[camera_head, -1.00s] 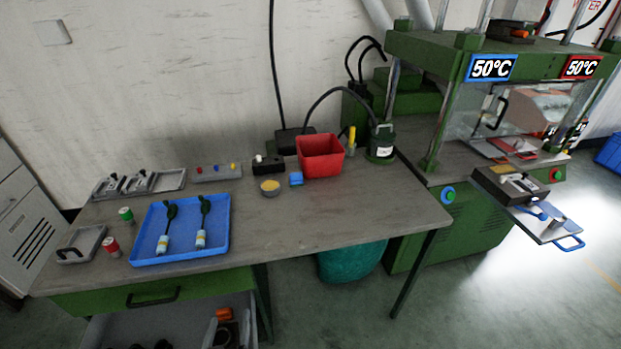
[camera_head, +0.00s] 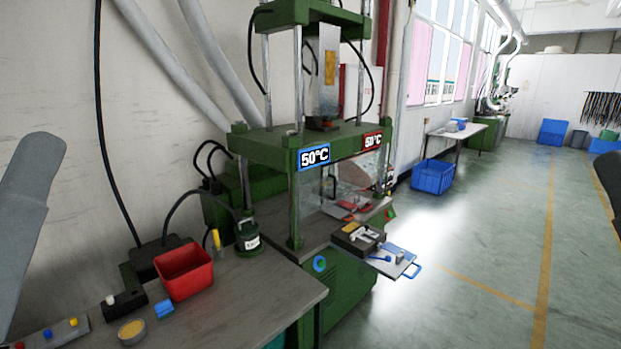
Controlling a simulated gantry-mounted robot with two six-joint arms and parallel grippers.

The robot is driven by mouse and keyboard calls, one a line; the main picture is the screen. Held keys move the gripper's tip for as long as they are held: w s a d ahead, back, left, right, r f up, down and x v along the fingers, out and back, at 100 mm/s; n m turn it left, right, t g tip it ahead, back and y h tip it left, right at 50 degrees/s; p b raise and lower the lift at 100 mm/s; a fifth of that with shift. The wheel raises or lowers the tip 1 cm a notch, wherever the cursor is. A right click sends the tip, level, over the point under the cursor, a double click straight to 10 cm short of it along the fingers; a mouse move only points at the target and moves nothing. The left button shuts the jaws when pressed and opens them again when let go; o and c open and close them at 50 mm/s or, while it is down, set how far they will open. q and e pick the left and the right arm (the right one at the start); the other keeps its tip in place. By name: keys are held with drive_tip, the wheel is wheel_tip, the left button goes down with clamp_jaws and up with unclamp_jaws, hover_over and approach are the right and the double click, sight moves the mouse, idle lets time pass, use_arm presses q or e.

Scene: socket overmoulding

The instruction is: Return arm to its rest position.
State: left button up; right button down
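A grey arm link of mine (camera_head: 28,215) rises along the left edge of the head view, in front of the wall. A dark shape (camera_head: 608,180) is cut off at the right edge; I cannot tell if it is part of my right arm. Neither gripper shows. The green press (camera_head: 345,137) stands in the middle with two 50°C displays. A mould block (camera_head: 357,237) sits at its front beside a tray with a blue handle (camera_head: 413,271).
The workbench (camera_head: 260,290) holds a red bin (camera_head: 185,271), a small blue block (camera_head: 163,308), a round yellow-topped dish (camera_head: 132,331) and a green canister (camera_head: 248,236). Blue crates, including a near one (camera_head: 433,177), stand farther back. The floor at right (camera_head: 490,250) is clear.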

use_arm(q)
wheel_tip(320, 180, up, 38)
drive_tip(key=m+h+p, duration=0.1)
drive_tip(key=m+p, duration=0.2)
drive_tip(key=p, duration=3.5)
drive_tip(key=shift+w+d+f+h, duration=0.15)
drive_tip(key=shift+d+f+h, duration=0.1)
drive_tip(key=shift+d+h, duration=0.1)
